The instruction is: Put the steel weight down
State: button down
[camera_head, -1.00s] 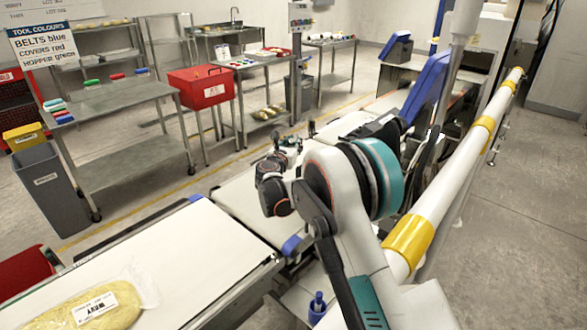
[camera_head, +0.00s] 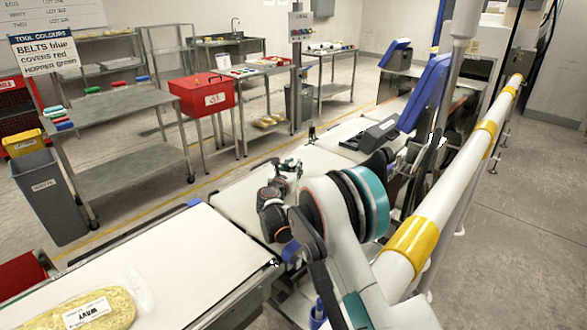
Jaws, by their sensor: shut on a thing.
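My gripper (camera_head: 288,168) is low over the white belt section in the middle of the head view, at the end of my arm. It is small here and partly hidden by my own wrist. It is shut on the steel weight, of which I can make out only a small greyish patch between the fingers. I cannot tell whether the weight touches the belt. The near white belt (camera_head: 150,265) carries a clear bag of yellow food (camera_head: 112,308) with a white label at the lower left.
A dark device (camera_head: 372,136) sits on the line beyond my gripper. A yellow-and-white rail (camera_head: 450,180) runs along the right. A red box (camera_head: 203,90), a steel table (camera_head: 115,100) and a grey bin (camera_head: 45,190) stand across the aisle. The near belt is mostly bare.

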jog(key=c, duration=1.2)
grip_release()
jog(key=shift+f, duration=0.1)
jog(key=shift+s+a+r, duration=0.15)
jog(key=shift+s+r, duration=0.05)
jog(key=shift+s, duration=0.2)
jog(key=p+v, duration=0.4)
jog(key=v, duration=0.6)
jog(key=shift+s, duration=0.6)
jog(key=shift+s+a+f, duration=0.1)
